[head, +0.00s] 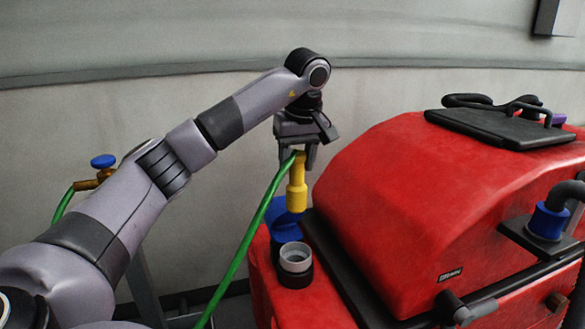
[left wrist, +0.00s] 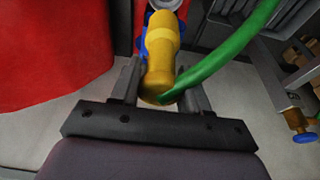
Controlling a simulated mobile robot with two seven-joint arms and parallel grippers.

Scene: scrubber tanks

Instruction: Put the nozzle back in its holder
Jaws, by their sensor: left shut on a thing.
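The yellow nozzle (head: 296,190) hangs roughly upright, pointing down, with a green hose (head: 250,235) joined at its top. My left gripper (head: 298,153) is shut on the nozzle's upper end and holds it above the red machine's filler opening. In the left wrist view the nozzle (left wrist: 160,62) sits between the fingers of my left gripper (left wrist: 158,92), and the hose (left wrist: 230,52) leaves to the upper right. I cannot make out a nozzle holder for certain in either view. My right gripper is not in view.
The red scrubber machine (head: 400,210) fills the right side. Its grey-rimmed filler opening (head: 295,257) is uncovered, with a blue cap (head: 284,222) behind it. A brass tap with a blue handle (head: 103,161) stands at the left. A pale wall (head: 400,95) is behind.

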